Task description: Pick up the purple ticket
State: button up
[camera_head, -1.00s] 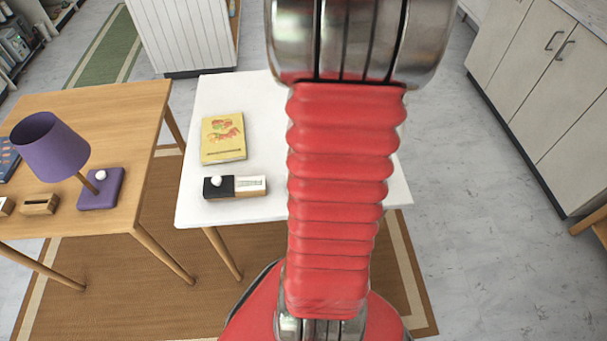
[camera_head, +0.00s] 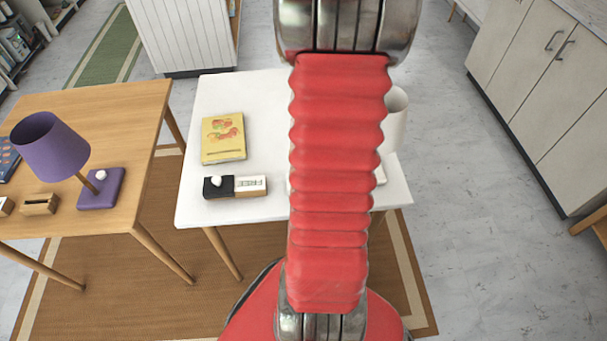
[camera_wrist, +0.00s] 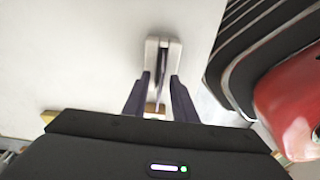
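In the wrist view, a thin purple-grey strip, seemingly the purple ticket (camera_wrist: 162,91), stands edge-on in a small pale holder (camera_wrist: 152,52) on a white surface. My gripper (camera_wrist: 160,80) is open, with one dark finger on each side of the strip. Narrow gaps show between the fingers and the strip; I see no clear contact. In the head view the ticket and my gripper are hidden behind my red arm.
The white table (camera_head: 215,105) holds a yellow book (camera_head: 223,138) and a small black-and-wood box (camera_head: 235,187). A white cylindrical object (camera_head: 397,115) shows partly behind my arm. A wooden table (camera_head: 120,115) with a purple lamp (camera_head: 48,147) stands at left.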

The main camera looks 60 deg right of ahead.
jog(key=shift+f, duration=0.5)
jog(key=shift+c, duration=0.6)
grip_shut()
